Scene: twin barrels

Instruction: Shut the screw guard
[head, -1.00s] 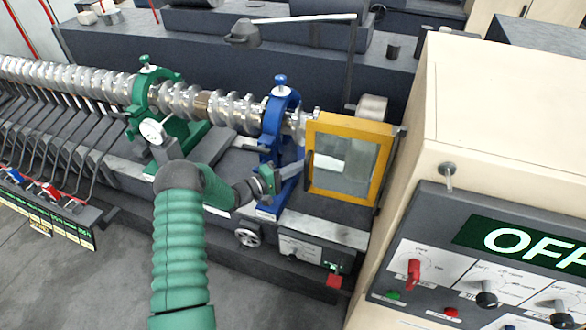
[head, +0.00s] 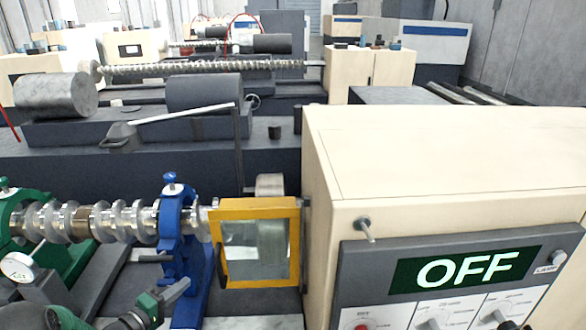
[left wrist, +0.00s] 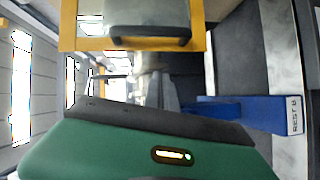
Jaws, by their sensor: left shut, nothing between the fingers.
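The screw guard (head: 287,265) is a yellow-framed clear pane, upright beside the cream cabinet at the screw's right end. A dark handle (head: 222,266) is on its left edge. I cannot tell whether the guard is fully shut. In the left wrist view, the guard's yellow frame (left wrist: 85,42) and dark handle (left wrist: 150,38) are at the top. My left gripper (head: 184,287) is shut and empty, in front of the blue rest, left of and below the handle, apart from it. Its green body fills the bottom of the wrist view. My right gripper is not in view.
The ribbed metal screw (head: 125,222) runs through the blue rest (head: 172,225) and the green rest (head: 20,208) to the left. The cream cabinet (head: 400,150), its panel reading OFF (head: 465,268), blocks the right. A dark machine bed lies behind.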

